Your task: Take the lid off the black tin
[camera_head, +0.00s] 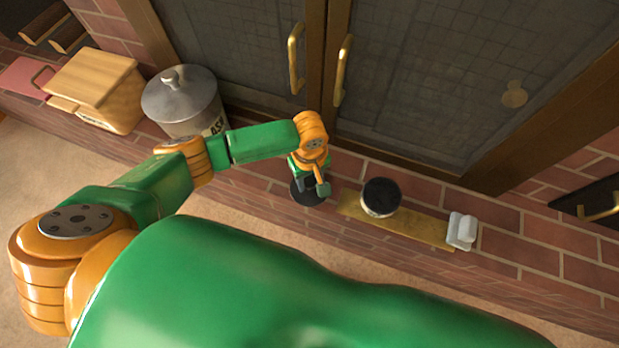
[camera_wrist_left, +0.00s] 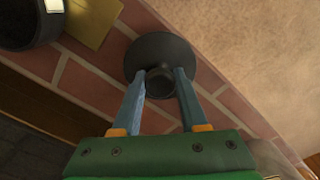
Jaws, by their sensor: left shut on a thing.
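The black tin (camera_head: 381,198) stands on a brass-coloured strip on the brick ledge, with a pale band low on its side. Its round top looks dark and open, and part of it shows in the left wrist view (camera_wrist_left: 30,24). A dark round lid (camera_wrist_left: 183,48) with a knob is apart from the tin. My left gripper (camera_wrist_left: 159,76) is shut on the lid's knob. In the head view, my left gripper (camera_head: 311,184) and the lid (camera_head: 306,199) are left of the tin. I cannot tell whether the lid touches the ledge. My right gripper is not in view.
The brass strip (camera_head: 427,229) carries a small white object (camera_head: 461,231) at its right end. A grey lidded ash can (camera_head: 181,101) and a wooden box (camera_head: 95,82) stand to the left. Dark doors with brass handles (camera_head: 342,70) rise behind the ledge.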

